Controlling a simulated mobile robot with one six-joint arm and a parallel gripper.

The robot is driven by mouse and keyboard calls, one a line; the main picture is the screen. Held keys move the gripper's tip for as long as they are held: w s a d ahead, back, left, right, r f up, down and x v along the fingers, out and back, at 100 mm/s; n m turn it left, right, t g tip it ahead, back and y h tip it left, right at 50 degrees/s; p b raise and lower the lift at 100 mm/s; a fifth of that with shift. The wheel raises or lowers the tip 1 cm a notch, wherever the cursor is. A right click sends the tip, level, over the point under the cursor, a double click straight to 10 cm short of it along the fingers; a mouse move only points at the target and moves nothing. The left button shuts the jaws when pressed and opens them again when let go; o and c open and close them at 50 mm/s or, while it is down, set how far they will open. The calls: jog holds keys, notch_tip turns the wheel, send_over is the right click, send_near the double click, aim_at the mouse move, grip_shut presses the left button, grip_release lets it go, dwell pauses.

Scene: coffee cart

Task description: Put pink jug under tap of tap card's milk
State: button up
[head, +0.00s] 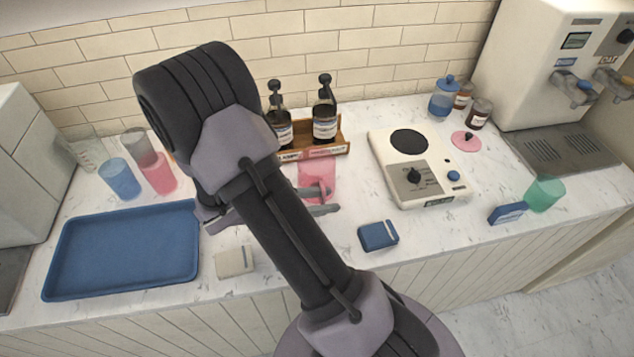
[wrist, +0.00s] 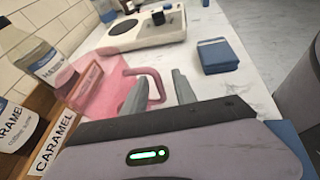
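The pink jug (head: 318,172) stands on the counter in front of the syrup rack, partly hidden behind my arm in the head view. In the wrist view the translucent pink jug (wrist: 103,88) shows its handle pointing towards my gripper (wrist: 160,92). My fingers are apart, with the handle's outer part between them; whether they touch it I cannot tell. In the head view my gripper (head: 328,200) is at the jug's handle side. The dispenser (head: 545,60) at the far right has two taps; the right label looks like "OAT". A blue card (head: 507,213) stands near the counter's front edge, its text unreadable.
A green cup (head: 545,193) is near the drip tray (head: 560,150). A blue tray (head: 120,250) and several cups are at left. A blue box (head: 378,236) lies in front.

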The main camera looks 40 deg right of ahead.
grip_shut()
dwell(1.3)
